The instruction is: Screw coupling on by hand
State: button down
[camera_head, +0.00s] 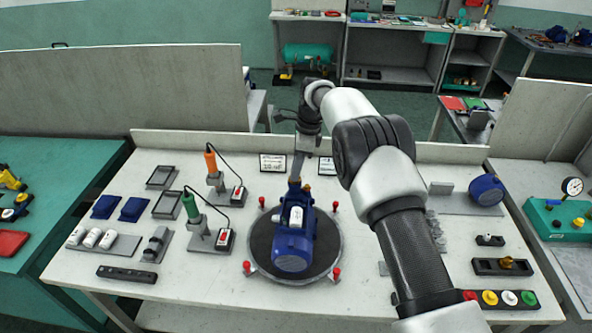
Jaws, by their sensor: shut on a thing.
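A blue pump (292,245) lies on a round dark turntable (262,250) with red knobs around its rim, in the middle of the bench. My gripper (296,177) reaches down over the far end of the pump. It is shut on a small brass-coloured piece, seemingly the coupling (294,184), at the pump's far end. The piece is tiny and partly covered by the fingers, so I cannot tell whether it is seated on a thread. Another brass fitting (506,262) sits in a black holder at the right.
A green-handled tool (190,206) and an orange-handled tool (211,162) stand in holders left of the turntable. Blue trays (134,209) lie farther left. Another blue pump part (486,190) is at the right. My arm crosses the bench right of the turntable.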

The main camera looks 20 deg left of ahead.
jog(key=shift+s+m, duration=0.1)
jog(key=shift+m, duration=0.2)
jog(key=m, duration=0.3)
jog(key=shift+s+f+t, duration=0.1)
jog(key=shift+t, duration=0.2)
jog(key=shift+m, duration=0.3)
jog(key=shift+s+m, duration=0.1)
jog(key=shift+m, duration=0.5)
jog(key=shift+m+t+p, duration=0.3)
jog(key=shift+m+t, duration=0.1)
jog(key=shift+m, duration=0.6)
